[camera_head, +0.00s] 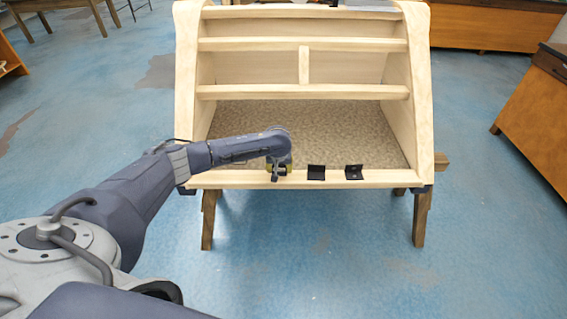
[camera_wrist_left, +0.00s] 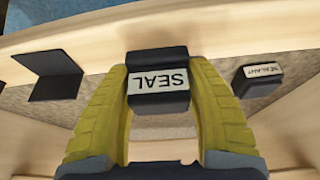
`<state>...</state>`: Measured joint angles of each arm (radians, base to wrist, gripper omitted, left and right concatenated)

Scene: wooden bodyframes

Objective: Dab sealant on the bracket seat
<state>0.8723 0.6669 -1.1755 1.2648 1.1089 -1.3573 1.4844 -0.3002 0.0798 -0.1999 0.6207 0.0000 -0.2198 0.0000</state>
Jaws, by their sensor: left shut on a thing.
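My left gripper (camera_head: 279,170) is at the front rail of the wooden bodyframe (camera_head: 232,180), left of two black brackets. In the left wrist view its yellow-green fingers (camera_wrist_left: 160,88) are shut on a black block with a white label reading "SEAL" (camera_wrist_left: 158,82), upside down in that view. The held block overlaps the rail in the picture; I cannot tell whether it touches. A second black block labelled "SEALANT" (camera_wrist_left: 258,80) is right of the fingers in the wrist view. The bracket seat is not clearly marked. My right gripper is not in view.
The nearer black bracket (camera_head: 316,173) also shows in the wrist view (camera_wrist_left: 54,74); the other bracket (camera_head: 353,172) is farther right on the rail. A speckled panel (camera_head: 310,125) lies behind the rail. Wooden cross-rails (camera_head: 300,92) rise beyond it. Blue floor (camera_head: 480,240) is clear.

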